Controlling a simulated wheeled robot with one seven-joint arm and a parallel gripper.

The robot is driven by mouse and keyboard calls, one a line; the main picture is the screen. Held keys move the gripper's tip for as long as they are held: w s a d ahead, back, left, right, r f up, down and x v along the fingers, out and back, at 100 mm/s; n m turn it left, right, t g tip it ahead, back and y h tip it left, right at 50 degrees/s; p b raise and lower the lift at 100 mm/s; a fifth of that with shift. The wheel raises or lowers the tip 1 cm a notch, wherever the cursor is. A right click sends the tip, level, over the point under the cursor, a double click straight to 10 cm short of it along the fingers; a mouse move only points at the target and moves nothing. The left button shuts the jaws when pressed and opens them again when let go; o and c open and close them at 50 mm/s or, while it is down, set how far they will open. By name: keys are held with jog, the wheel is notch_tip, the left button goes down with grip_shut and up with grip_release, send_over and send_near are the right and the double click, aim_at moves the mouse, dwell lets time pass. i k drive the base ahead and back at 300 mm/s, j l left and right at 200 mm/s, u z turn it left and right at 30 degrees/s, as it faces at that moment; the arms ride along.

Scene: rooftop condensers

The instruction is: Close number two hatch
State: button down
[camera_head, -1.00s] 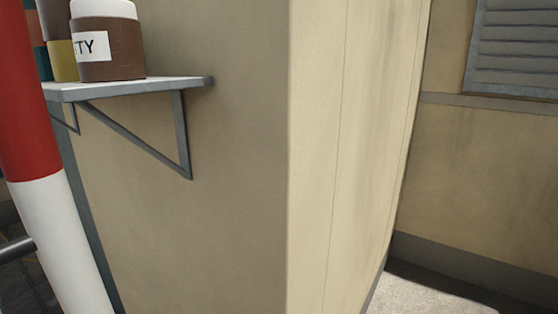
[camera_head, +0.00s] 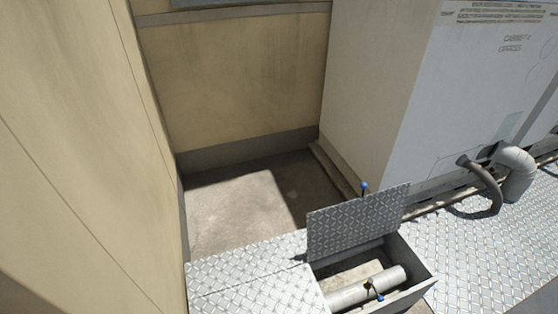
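A hatch stands open in the metal walkway at the bottom right of the head view. Its diamond-plate lid (camera_head: 357,223) is raised steeply along the far side of the opening. A small blue knob (camera_head: 364,187) shows at the lid's upper edge. No number is visible on the hatch. My gripper is not in view.
A tan wall (camera_head: 75,130) rises close on the left. A grey-white cabinet (camera_head: 470,75) with small lettering stands at the right, with a bent pipe (camera_head: 515,170) beside it. Diamond-plate flooring (camera_head: 245,282) lies left and right of the pit. Bare concrete (camera_head: 240,205) lies behind.

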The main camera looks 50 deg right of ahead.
aim_at(330, 230)
jog(key=z, duration=1.2)
